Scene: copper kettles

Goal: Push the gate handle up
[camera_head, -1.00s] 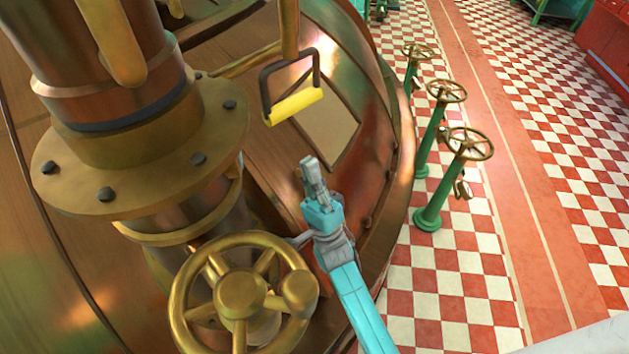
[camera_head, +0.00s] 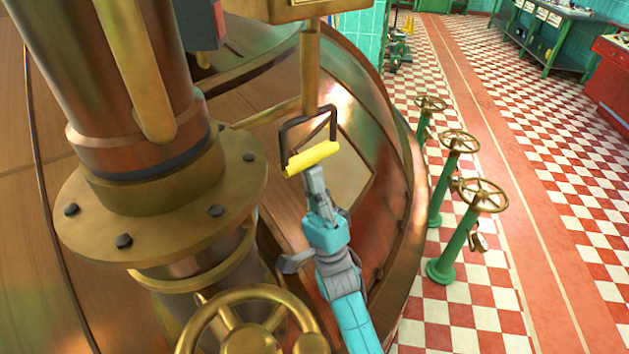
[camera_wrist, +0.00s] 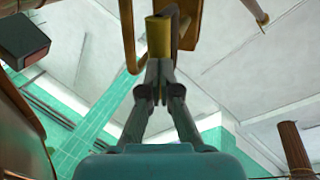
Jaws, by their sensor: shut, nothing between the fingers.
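The gate handle (camera_head: 312,158) is a yellow grip in a dark U-shaped bracket, hanging at the side of a brass post above the copper kettle. My gripper (camera_head: 314,171) is shut and empty, pointing up with its tips just under the yellow grip in the head view. In the wrist view, my gripper (camera_wrist: 159,66) points at the yellow grip (camera_wrist: 160,38), whose near end is right at the fingertips. I cannot tell whether the tips touch it.
A large flanged copper pipe (camera_head: 160,190) stands to the left. A brass handwheel (camera_head: 250,335) is below it. Several green valve stands, one of them close by (camera_head: 455,250), rise from the checkered floor at right. A dark box (camera_wrist: 22,40) shows in the wrist view.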

